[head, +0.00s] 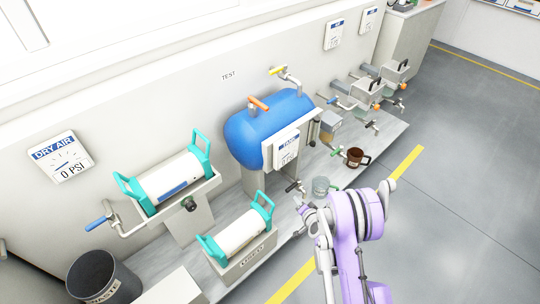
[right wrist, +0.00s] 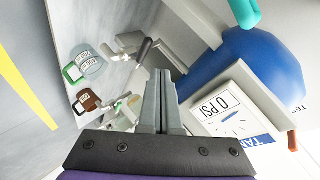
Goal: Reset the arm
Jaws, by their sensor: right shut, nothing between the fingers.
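My right arm (head: 345,230), purple and white, reaches in from the bottom of the head view. Its gripper (head: 303,207) is above the bench's front part, close to the clear mug and a small valve. In the right wrist view the two grey fingers (right wrist: 160,78) are together with nothing between them. They point towards the bench, with the blue tank to their right. My left gripper is not in view.
A blue tank (head: 262,122) with an orange-handled valve stands on the bench. A clear mug (head: 321,187) and a brown mug (head: 356,158) sit near its front edge. Teal-handled canisters (head: 172,178) (head: 240,230) are left. Open floor (head: 470,200) lies right.

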